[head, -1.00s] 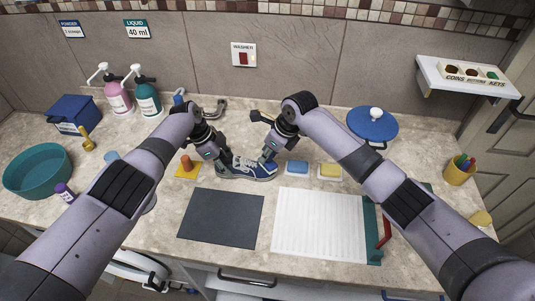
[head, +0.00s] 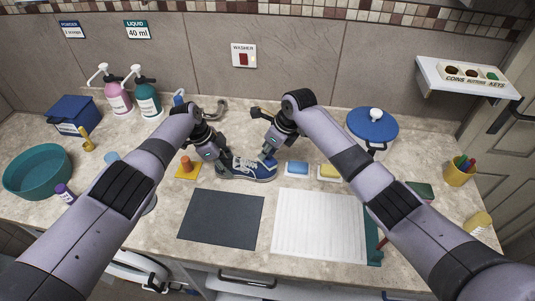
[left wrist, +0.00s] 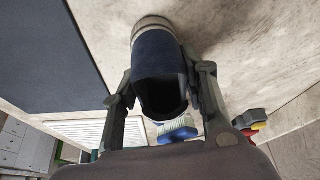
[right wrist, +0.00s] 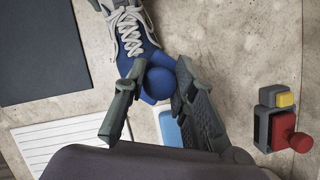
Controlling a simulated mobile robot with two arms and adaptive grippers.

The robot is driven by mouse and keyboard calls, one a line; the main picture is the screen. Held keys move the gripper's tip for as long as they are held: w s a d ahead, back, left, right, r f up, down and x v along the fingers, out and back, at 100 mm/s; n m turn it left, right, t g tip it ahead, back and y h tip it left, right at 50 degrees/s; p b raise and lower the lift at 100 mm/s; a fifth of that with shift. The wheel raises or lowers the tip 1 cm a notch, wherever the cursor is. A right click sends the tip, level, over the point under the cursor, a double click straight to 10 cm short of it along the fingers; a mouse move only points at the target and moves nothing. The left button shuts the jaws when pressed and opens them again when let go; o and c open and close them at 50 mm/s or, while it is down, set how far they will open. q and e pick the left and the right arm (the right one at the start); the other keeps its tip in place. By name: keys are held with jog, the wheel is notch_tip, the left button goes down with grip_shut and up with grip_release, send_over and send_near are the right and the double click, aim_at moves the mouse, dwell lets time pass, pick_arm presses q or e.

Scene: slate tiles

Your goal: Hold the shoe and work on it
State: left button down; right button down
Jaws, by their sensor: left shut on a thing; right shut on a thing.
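The blue shoe (head: 250,172), with pale laces and a white sole, lies on the counter in the head view, toe to the right. My left gripper (head: 224,166) has its fingers on either side of the shoe's heel; the left wrist view shows the dark blue heel (left wrist: 160,55) between them. My right gripper (head: 268,156) is at the toe end.
A dark mat (head: 220,220) and a white ridged board (head: 318,225) lie in front. A blue sponge (head: 297,168) and a yellow one (head: 329,173) lie right of the shoe. An orange-topped piece (head: 187,168) stands left. A blue-lidded pot (head: 372,126) is behind right.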

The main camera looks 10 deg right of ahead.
jog(key=shift+r, duration=4.15)
pick_arm(q)
jog(key=c, duration=0.9)
grip_release()
pick_arm(e)
jog(key=shift+w+d+f, duration=0.1)
pick_arm(q)
jog(key=shift+w, duration=0.1)
jog(key=shift+a+r, duration=0.15)
jog(key=shift+r, duration=0.35)
jog(key=v, duration=1)
jog(key=shift+a+r, duration=0.25)
jog(key=shift+r, duration=0.1)
